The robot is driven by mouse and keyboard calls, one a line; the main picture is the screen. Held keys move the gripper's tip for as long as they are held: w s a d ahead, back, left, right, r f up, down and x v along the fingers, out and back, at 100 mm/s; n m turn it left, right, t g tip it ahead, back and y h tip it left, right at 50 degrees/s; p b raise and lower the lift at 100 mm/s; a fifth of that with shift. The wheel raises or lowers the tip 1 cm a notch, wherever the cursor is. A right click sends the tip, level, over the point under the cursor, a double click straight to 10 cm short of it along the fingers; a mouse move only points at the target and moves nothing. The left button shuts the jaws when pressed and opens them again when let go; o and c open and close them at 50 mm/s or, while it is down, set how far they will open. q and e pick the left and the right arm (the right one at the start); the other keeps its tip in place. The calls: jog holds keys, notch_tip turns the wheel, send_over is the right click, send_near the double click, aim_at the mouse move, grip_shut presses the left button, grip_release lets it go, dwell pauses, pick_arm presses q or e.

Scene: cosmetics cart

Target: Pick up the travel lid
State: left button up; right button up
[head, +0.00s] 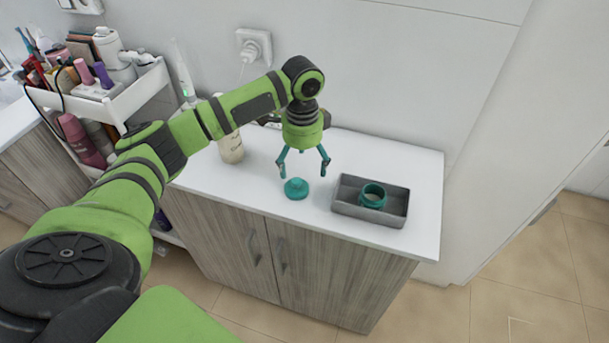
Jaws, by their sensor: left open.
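A small teal lid (296,188) with a raised knob lies on the white countertop, near its front edge; I take it to be the travel lid. My left gripper (304,171) is open and empty. It points down above the counter, with its teal fingers spread, and appears above and slightly behind the lid, apart from it. A teal ring-shaped jar or cup (373,195) stands in a grey tray (343,210) to the right of the lid. My right gripper is not in view.
A cream bottle (231,148) stands on the counter (415,175) left of my gripper, partly behind my arm. A white cart (130,95) crowded with cosmetics stands at the left. A wall socket with a plug (253,46) is behind. The counter's right end is clear.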

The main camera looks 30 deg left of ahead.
aim_at(298, 180)
pick_arm(q)
jog(key=s+f+p, duration=0.1)
jog(key=f, duration=0.1)
jog(key=shift+s+a+f+p, duration=0.1)
jog(key=shift+s+f+p, duration=0.2)
jog(key=shift+s+p, duration=0.1)
notch_tip(298, 180, down, 2)
jog(key=shift+f, duration=0.25)
jog(key=shift+w+f, duration=0.1)
jog(key=shift+f, duration=0.4)
jog(key=shift+c, duration=0.8)
jog(key=c, duration=0.7)
jog(key=shift+o, duration=0.2)
jog(key=shift+r, duration=0.15)
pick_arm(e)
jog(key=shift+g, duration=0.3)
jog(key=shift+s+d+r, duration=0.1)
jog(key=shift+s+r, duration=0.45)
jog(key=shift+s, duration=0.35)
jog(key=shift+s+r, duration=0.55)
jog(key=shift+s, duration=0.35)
